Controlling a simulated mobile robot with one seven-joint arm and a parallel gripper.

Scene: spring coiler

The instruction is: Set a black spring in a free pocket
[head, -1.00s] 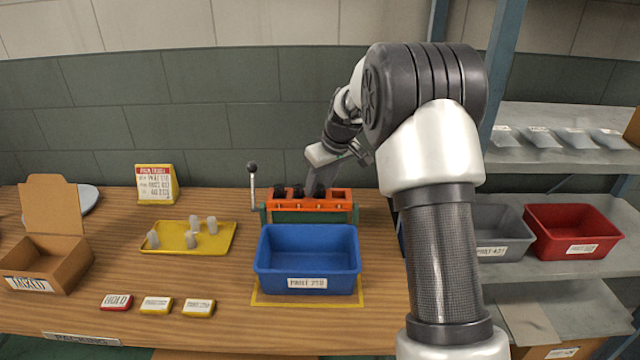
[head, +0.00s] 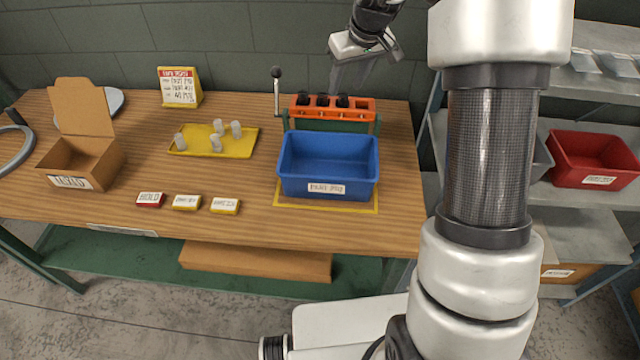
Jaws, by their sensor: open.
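An orange rack with a row of pockets (head: 331,109) sits on a green base at the back right of the table. Black springs (head: 322,101) stand in its left pockets, three as far as I can tell. The pocket at the right end (head: 361,104) looks empty. My gripper (head: 350,88) is above and behind the rack, pointing down, open, with nothing seen between its fingers. Its fingertips are close to the rack's back edge, and I cannot tell whether they touch it.
A lever (head: 277,92) stands at the rack's left end. An empty-looking blue bin (head: 328,188) is in front of the rack. A yellow tray (head: 240,148) holds several pale grey cylinders. A cardboard box (head: 90,160) is at left, a red bin (head: 592,172) on the right shelf.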

